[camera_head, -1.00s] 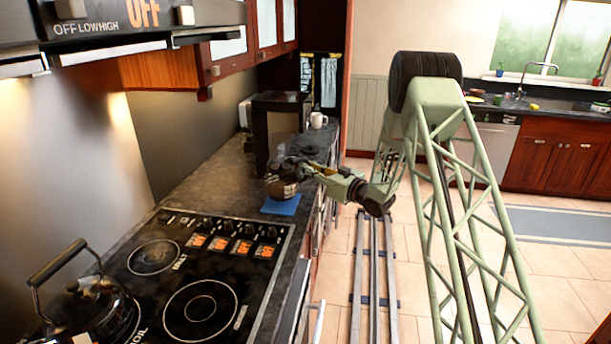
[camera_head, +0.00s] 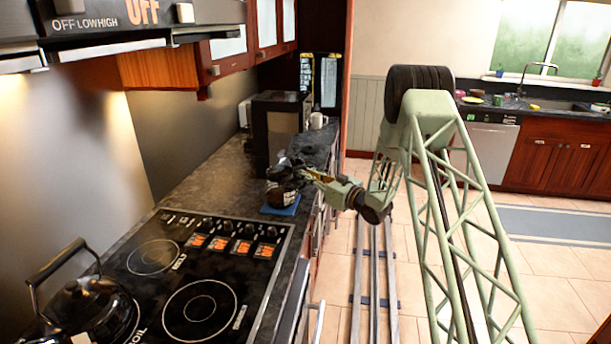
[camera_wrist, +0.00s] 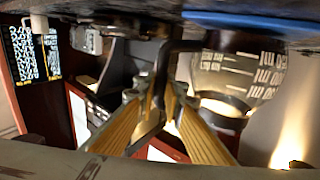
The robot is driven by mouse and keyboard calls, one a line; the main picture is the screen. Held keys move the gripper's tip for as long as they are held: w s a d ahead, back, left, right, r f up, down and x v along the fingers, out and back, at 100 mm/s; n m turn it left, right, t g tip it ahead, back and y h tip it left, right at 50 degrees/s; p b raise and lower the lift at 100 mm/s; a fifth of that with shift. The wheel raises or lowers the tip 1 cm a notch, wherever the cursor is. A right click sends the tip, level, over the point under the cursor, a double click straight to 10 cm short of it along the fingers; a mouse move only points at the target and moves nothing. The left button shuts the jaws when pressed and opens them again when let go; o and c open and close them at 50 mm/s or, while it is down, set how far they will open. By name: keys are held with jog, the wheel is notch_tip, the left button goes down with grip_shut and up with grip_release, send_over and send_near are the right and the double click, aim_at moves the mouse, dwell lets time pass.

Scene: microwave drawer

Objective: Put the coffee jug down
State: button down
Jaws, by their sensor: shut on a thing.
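The coffee jug (camera_head: 281,192) is dark and glassy and stands upright at the blue mat (camera_head: 282,210) on the counter. In the wrist view the picture is inverted: the jug (camera_wrist: 232,75) shows white ml marks, and its base is against or very near the blue mat (camera_wrist: 238,19). I cannot tell whether it fully rests there. My gripper (camera_head: 304,172) reaches in from the right of the jug. In the wrist view its yellow ribbed fingers (camera_wrist: 162,98) are shut on the jug's black handle (camera_wrist: 175,58).
The counter edge is close on the right.

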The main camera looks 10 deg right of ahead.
jog(key=shift+f, duration=0.15)
dwell(0.3)
jog(key=c, duration=2.7)
grip_release()
jog(key=v, duration=1.2)
jog(key=shift+p, duration=0.3)
jog(key=shift+r, duration=0.2)
